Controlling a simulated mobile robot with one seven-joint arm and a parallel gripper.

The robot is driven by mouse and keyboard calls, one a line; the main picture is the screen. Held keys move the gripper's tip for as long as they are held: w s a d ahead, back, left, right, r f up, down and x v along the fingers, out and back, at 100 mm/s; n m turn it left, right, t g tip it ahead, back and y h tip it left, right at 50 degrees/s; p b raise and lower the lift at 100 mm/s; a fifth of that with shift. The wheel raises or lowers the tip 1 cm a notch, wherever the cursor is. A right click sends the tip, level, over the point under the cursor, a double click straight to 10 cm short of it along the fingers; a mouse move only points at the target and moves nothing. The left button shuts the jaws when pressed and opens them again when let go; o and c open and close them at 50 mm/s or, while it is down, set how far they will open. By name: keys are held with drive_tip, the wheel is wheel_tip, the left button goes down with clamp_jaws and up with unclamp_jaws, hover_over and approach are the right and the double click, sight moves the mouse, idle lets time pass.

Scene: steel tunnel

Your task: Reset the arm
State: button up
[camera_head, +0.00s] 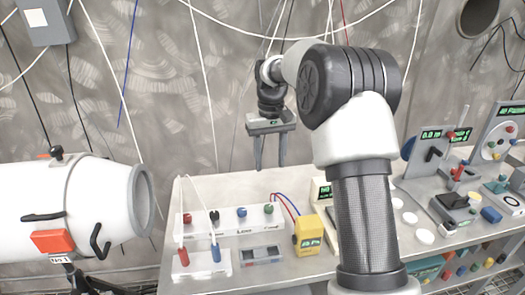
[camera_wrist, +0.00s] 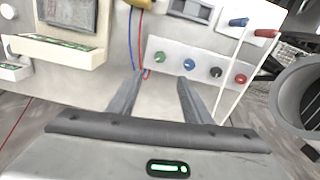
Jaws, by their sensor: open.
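My gripper (camera_head: 270,150) hangs above the back of the bench in the head view, pointing down, with its two fingers apart and nothing between them. My arm rises from the lower middle and bends over to the left at the top. In the wrist view my gripper (camera_wrist: 158,85) shows two separated fingers, with bare bench surface between them.
The bench (camera_head: 300,268) carries a white terminal panel (camera_head: 228,222), a yellow meter (camera_head: 308,235) and a red and blue plug stand (camera_head: 202,262). Instruments with displays (camera_head: 440,170) crowd the right. Cables hang along the wall.

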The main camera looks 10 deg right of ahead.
drive_tip(key=s+r+t+p, duration=0.2)
drive_tip(key=s+r+p, duration=0.3)
drive_tip(key=s+r, duration=0.95)
drive_tip(key=s+r+t+p, duration=0.1)
drive_tip(key=s+r+p, duration=0.1)
drive_tip(key=s, duration=0.7)
drive_tip(key=s+r+m+t+p, duration=0.1)
drive_tip(key=s+r+t+p, duration=0.1)
drive_tip(key=s, duration=0.8)
drive_tip(key=shift+s+a+r+t+p, duration=0.15)
drive_tip(key=shift+a+r+t+p, duration=0.15)
drive_tip(key=shift+r, duration=0.35)
drive_tip(key=shift+d, duration=0.15)
